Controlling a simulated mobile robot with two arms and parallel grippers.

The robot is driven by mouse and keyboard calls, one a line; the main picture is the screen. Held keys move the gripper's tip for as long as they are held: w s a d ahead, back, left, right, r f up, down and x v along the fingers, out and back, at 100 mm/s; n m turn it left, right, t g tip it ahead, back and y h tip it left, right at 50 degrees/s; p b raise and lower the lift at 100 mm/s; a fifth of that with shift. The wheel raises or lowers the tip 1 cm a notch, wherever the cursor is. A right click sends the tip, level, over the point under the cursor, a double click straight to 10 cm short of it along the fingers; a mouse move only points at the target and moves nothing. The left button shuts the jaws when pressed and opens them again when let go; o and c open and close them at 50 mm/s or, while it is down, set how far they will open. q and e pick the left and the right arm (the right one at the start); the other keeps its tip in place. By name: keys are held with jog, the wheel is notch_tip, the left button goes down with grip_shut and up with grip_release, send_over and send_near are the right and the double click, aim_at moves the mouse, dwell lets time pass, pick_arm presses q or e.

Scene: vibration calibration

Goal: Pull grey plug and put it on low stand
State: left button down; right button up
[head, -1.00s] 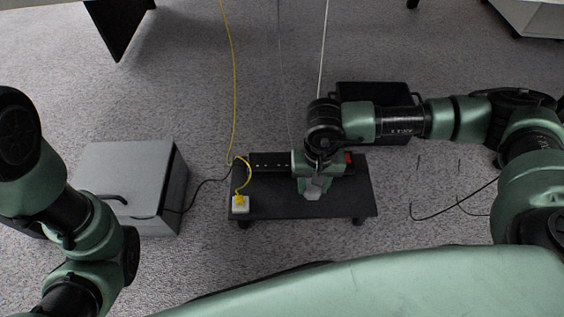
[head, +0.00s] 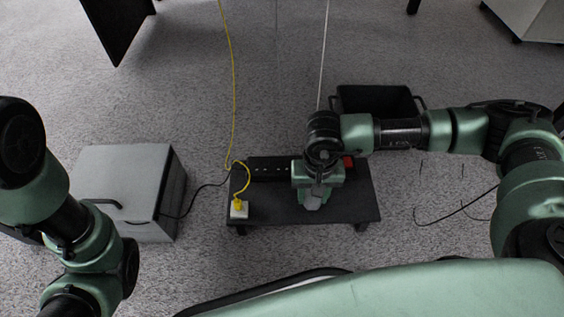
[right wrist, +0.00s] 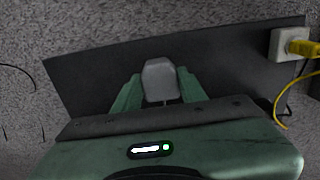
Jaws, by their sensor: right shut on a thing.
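The grey plug (right wrist: 160,79) is between the two green fingers of my right gripper (right wrist: 160,92) in the right wrist view. The gripper is shut on it. In the head view the right gripper (head: 313,198) points down over the middle of the low black stand (head: 347,207), with the plug's pale end (head: 311,203) showing below. The stand's dark top (right wrist: 220,62) lies behind the plug in the right wrist view. I cannot tell whether the plug touches it. A black power strip (head: 268,169) lies along the stand's back. My left gripper is out of view.
A white plug block with a yellow plug (head: 239,208) sits on the stand's left front corner, its yellow cable running back. A grey box (head: 130,180) stands at left, a black crate (head: 375,99) behind the stand. Thin black cables (head: 455,208) lie at right.

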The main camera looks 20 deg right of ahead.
jog(key=shift+f, duration=0.35)
jog(key=o, duration=1.4)
jog(key=shift+r, duration=0.15)
jog(key=shift+r+p, duration=0.55)
jog(key=shift+r, duration=0.25)
jog(key=shift+r+p, duration=1.1)
jog(key=shift+r, duration=0.5)
